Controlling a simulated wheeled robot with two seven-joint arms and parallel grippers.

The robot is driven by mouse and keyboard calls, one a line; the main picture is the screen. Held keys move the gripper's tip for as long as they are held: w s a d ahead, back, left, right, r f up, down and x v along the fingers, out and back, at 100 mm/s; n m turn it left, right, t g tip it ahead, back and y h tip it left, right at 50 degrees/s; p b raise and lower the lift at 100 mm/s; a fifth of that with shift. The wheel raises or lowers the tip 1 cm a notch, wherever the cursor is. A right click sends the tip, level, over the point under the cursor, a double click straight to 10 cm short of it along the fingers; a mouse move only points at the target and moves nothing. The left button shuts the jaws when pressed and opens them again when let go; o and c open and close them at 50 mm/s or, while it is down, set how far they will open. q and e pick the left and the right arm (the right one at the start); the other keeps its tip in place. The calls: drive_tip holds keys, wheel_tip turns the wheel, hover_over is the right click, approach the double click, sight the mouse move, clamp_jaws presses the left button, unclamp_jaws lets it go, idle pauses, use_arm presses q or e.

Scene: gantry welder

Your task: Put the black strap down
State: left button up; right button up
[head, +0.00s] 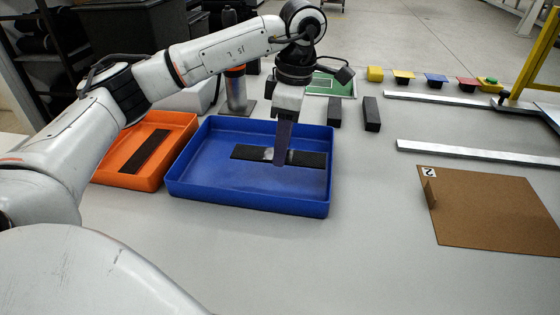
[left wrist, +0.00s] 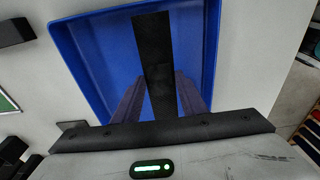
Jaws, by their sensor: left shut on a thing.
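The black strap (head: 312,159) is a flat dark strip lying across the inside of the blue tray (head: 200,186). In the left wrist view the strap (left wrist: 153,50) runs between the two fingers, over the blue tray (left wrist: 88,62). My left gripper (head: 280,160) reaches down into the tray and is shut on the strap near its middle. The fingers also show in the left wrist view (left wrist: 156,100). I cannot tell whether the strap touches the tray floor. My right gripper is not in view.
An orange tray (head: 107,172) with another dark strip (head: 151,151) stands left of the blue tray. Black blocks (head: 372,114) stand behind it to the right. A brown board (head: 490,208) and metal rails (head: 470,152) lie at the right. The table front is clear.

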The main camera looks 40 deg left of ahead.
sight(283, 178)
use_arm(q)
drive_tip(key=shift+f, duration=2.85)
drive_tip(key=shift+f, duration=0.2)
drive_tip(key=o, duration=1)
drive_tip(key=r, duration=0.4)
drive_tip(key=d+r, duration=0.1)
drive_tip(key=r, duration=0.7)
drive_tip(key=shift+w+d+r+p, duration=0.2)
drive_tip(key=shift+w+p, duration=0.1)
drive_tip(key=shift+w, duration=0.05)
